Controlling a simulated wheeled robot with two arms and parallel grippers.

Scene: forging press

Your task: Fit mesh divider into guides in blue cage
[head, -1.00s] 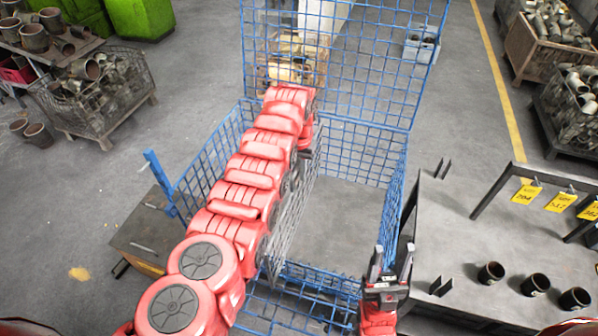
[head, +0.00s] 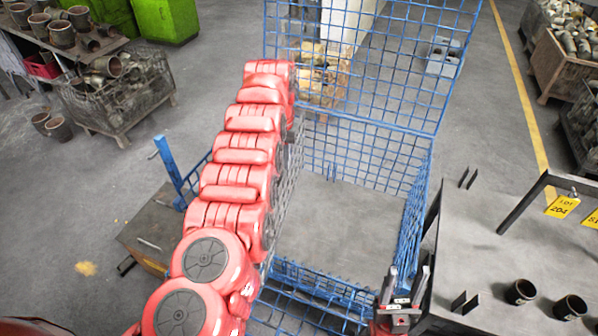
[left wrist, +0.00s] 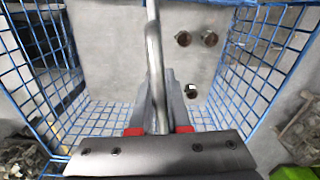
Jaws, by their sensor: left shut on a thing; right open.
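The blue cage (head: 411,215) stands open in front of me, with a tall mesh panel raised at its back. The grey mesh divider (head: 287,195) is inside it, seen nearly edge-on and close to the left side, which my left arm largely covers. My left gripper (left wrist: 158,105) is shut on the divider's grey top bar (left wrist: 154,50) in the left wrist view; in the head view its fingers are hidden. I cannot make out the guides or whether the divider touches them. My right gripper (head: 402,288) is open and empty at the cage's front right corner.
A grey table (head: 487,250) with dark cylinders (head: 521,291) and a rack with yellow tags (head: 562,207) stands close on the right. A low box (head: 150,228) stands left of the cage.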

